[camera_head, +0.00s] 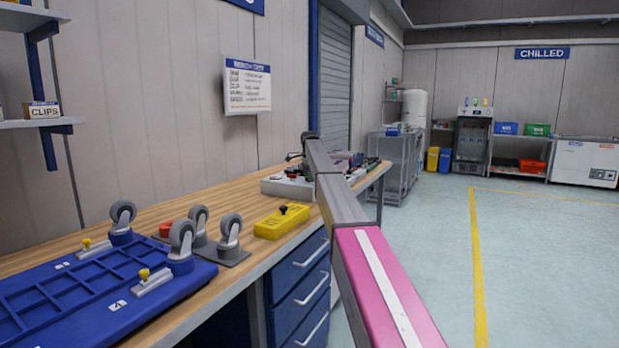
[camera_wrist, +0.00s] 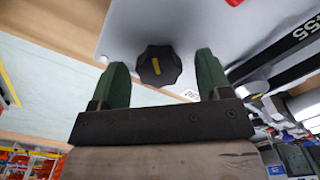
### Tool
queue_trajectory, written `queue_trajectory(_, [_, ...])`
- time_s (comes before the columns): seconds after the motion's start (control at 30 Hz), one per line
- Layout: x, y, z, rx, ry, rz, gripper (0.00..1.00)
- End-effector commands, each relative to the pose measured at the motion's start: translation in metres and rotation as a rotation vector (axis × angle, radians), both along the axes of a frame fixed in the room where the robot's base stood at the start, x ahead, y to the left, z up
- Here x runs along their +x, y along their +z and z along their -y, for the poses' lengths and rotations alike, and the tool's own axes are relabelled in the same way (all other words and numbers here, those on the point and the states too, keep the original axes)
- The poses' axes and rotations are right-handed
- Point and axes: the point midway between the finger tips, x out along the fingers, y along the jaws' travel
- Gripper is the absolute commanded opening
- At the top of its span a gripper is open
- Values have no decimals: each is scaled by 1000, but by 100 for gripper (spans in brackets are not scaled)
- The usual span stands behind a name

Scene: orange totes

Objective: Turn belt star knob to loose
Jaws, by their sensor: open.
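The black star knob (camera_wrist: 159,66) with a yellow pointer line sits on a light grey panel (camera_wrist: 135,25) in the wrist view. The line runs nearly upright in the picture, from the knob's middle. My gripper (camera_wrist: 162,64) is open, with one green finger on each side of the knob. Gaps show between the fingers and the knob, and I cannot tell how far it is in depth. In the head view a grey panel unit (camera_head: 288,187) stands on the bench by my arm's far end. The knob cannot be made out there.
The wooden bench (camera_head: 140,224) carries a yellow block (camera_head: 281,222) with a black knob, several casters and a blue pallet-like frame (camera_head: 98,290). In the wrist view, dark bars (camera_wrist: 275,65) stand close on the right. Open floor (camera_head: 540,250) lies right of the bench.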

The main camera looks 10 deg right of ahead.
Motion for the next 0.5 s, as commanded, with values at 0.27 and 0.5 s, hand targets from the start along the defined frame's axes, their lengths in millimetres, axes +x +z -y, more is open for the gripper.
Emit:
queue_trajectory(0.27, [0, 0, 0, 0, 0, 0, 32])
queue_trajectory(0.5, [0, 1, 0, 0, 4, 1, 22])
